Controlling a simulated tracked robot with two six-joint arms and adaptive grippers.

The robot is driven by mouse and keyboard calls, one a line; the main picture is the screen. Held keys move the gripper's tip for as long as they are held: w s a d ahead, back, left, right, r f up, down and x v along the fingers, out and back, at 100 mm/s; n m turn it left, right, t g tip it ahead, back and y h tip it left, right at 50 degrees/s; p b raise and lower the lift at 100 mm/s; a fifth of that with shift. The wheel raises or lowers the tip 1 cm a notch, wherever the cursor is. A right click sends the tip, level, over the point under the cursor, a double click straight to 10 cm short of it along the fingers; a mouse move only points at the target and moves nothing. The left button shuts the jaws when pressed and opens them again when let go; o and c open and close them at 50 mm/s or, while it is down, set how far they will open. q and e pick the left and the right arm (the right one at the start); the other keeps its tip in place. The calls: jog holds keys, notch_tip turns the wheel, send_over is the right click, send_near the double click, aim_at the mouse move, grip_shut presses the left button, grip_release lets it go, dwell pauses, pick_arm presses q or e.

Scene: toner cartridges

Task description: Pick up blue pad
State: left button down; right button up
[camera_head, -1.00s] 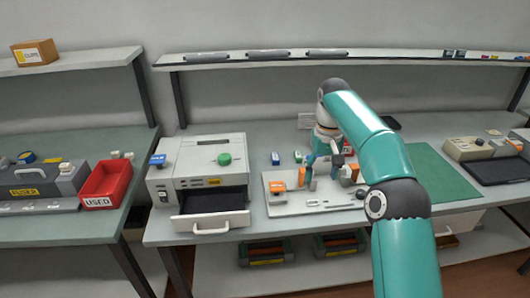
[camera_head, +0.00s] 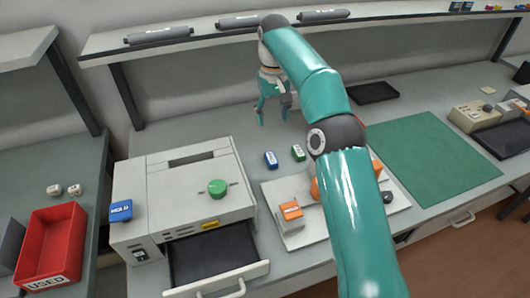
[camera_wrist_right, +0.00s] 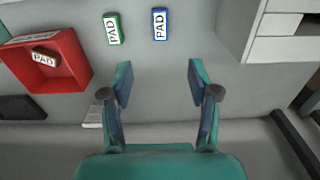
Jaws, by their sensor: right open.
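The blue pad (camera_head: 271,160) lies on the bench between the machine and a green pad (camera_head: 298,152). In the right wrist view the blue pad (camera_wrist_right: 160,24) shows its white PAD label, with the green pad (camera_wrist_right: 113,28) to its left. My right gripper (camera_head: 273,115) is open and empty above the bench, behind the two pads in the head view. In the wrist view the blue pad lies beyond the gap between the open fingertips (camera_wrist_right: 158,78), apart from them. My left gripper is not in view.
A beige machine (camera_head: 155,175) with an open drawer (camera_head: 214,262) stands left of the pads. A white board with an orange block (camera_head: 291,211) is in front, partly behind my arm. A red bin (camera_wrist_right: 82,62) holds a brown pad (camera_wrist_right: 43,57). A shelf runs along the back.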

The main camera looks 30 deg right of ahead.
jog(key=b, duration=0.3)
send_over(271, 158)
notch_tip(271, 158, down, 10)
jog(key=shift+s+f, duration=0.1)
jog(key=shift+f, duration=3.25)
jog(key=c, duration=1)
jog(key=shift+c, duration=0.2)
jog(key=shift+r, duration=0.2)
